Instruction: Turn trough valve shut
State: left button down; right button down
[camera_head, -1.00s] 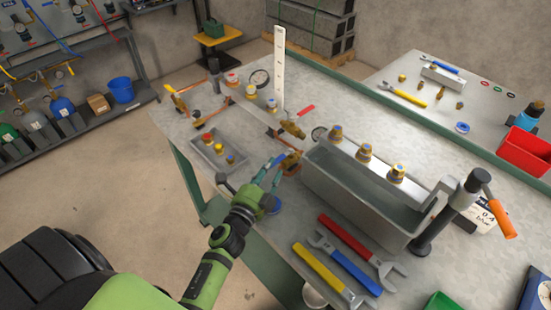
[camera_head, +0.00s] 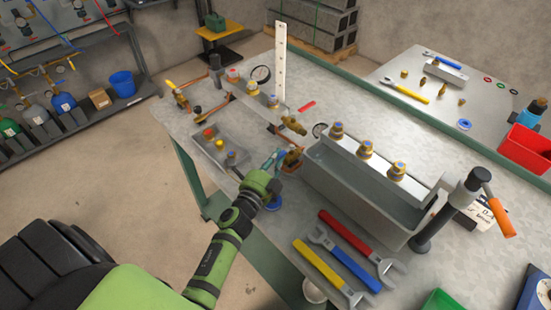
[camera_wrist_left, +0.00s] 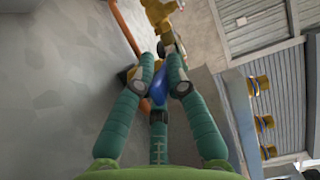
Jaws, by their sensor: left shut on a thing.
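The trough valve is a brass body (camera_head: 291,158) by the near left end of the grey metal trough (camera_head: 345,192). Its blue handle (camera_wrist_left: 157,91) shows between my fingers in the left wrist view. My left gripper (camera_head: 276,160) reaches the valve from the left in the head view. In the wrist view, the fingertips of my left gripper (camera_wrist_left: 161,82) are shut on the blue handle from both sides. The handle's exact angle is partly hidden by the fingers. My right gripper is not in view.
Several brass fittings (camera_head: 366,149) sit along the trough's back ledge. A small tray (camera_head: 215,156) with coloured knobs is left of the gripper. Red, blue and yellow wrenches (camera_head: 345,265) lie in front of the trough. A white upright scale (camera_head: 281,65) stands behind the valve.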

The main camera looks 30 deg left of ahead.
pick_arm(q)
jog(key=shift+w+a+m+h+p, duration=0.15)
jog(key=shift+a+m+h, duration=0.15)
jog(key=shift+m+h, duration=0.3)
jog(key=shift+w+a+m+h+p, duration=0.15)
jog(key=shift+a+m+h, duration=0.2)
jog(key=shift+h, duration=0.45)
jog(key=m+h, duration=0.1)
jog(key=h, duration=0.1)
jog(key=shift+w+a+f+m+g+h, duration=0.1)
jog(key=shift+w+a+m+g+h, duration=0.1)
jog(key=shift+a+m+g+h, duration=0.15)
jog(key=m+h+b, duration=0.1)
jog(key=h, duration=0.1)
jog(key=w+a+m+g+h+b, duration=0.1)
jog(key=b, duration=0.1)
jog(key=shift+f+h, duration=0.15)
jog(key=shift+h, duration=0.2)
jog(key=shift+w+a+r+m+g+h+b, duration=0.15)
jog(key=shift+m+g+h+b, duration=0.25)
jog(key=shift+b, duration=0.2)
jog(key=shift+w+d+r+m+g+h+b, duration=0.1)
jog(key=shift+m+g+h+b, duration=0.15)
jog(key=shift+m+h+b, duration=0.3)
jog(key=c, duration=1.2)
grip_release()
jog(key=shift+c, duration=0.2)
jog(key=shift+s+a, duration=0.1)
jog(key=v, duration=1.1)
jog(key=shift+s+a, duration=0.3)
